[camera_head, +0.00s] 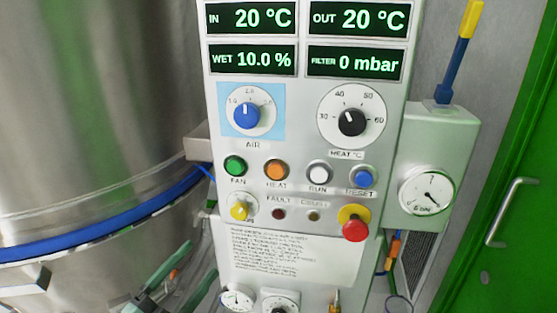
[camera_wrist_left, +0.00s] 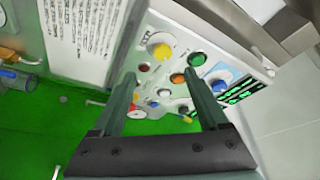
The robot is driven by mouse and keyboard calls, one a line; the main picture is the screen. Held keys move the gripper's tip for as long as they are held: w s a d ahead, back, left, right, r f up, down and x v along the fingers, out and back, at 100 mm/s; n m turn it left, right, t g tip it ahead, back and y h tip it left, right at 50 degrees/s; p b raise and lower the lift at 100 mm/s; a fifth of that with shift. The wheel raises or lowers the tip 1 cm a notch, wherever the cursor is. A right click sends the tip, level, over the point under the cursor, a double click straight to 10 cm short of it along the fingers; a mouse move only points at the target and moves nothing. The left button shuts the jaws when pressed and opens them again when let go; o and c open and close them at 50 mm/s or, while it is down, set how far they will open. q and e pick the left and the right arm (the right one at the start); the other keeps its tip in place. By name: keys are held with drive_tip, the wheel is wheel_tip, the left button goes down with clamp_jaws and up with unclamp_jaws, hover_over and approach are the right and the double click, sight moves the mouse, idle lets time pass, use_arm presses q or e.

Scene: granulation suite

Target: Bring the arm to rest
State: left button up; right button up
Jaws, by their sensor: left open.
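My left gripper (camera_head: 196,264) comes in low from the left in the head view, with dark green fingers. It is open and empty, below and left of the control panel's knobs and buttons. In the left wrist view the two fingers of the left gripper (camera_wrist_left: 161,88) stand apart, pointing toward the control panel, with no object held between them. I cannot tell the exact gap to the panel. My right gripper is not in view.
The control panel (camera_head: 294,183) fills the middle, with a red stop button (camera_head: 354,227) sticking out. A steel vessel (camera_head: 90,120) with a blue band (camera_head: 100,229) stands left. A gauge box (camera_head: 428,165) and a green door (camera_head: 510,220) are right.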

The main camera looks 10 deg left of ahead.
use_arm(q)
drive_tip(key=s+f+n+g+y, duration=0.25)
drive_tip(key=f+n, duration=0.25)
drive_tip(key=f, duration=0.5)
drive_tip(key=s+f+n+g+y, duration=0.2)
drive_tip(key=f+n+g, duration=0.15)
drive_tip(key=f, duration=0.65)
drive_tip(key=s+d+f+n+g, duration=0.2)
drive_tip(key=s+f, duration=0.2)
drive_tip(key=f, duration=0.2)
drive_tip(key=s+d+f+n+g, duration=0.2)
drive_tip(key=s+f+n, duration=0.1)
drive_tip(key=s+f, duration=0.2)
drive_tip(key=shift+s+f+p, duration=0.2)
drive_tip(key=shift+f+p, duration=0.25)
drive_tip(key=shift+f, duration=0.4)
drive_tip(key=shift+c, duration=0.4)
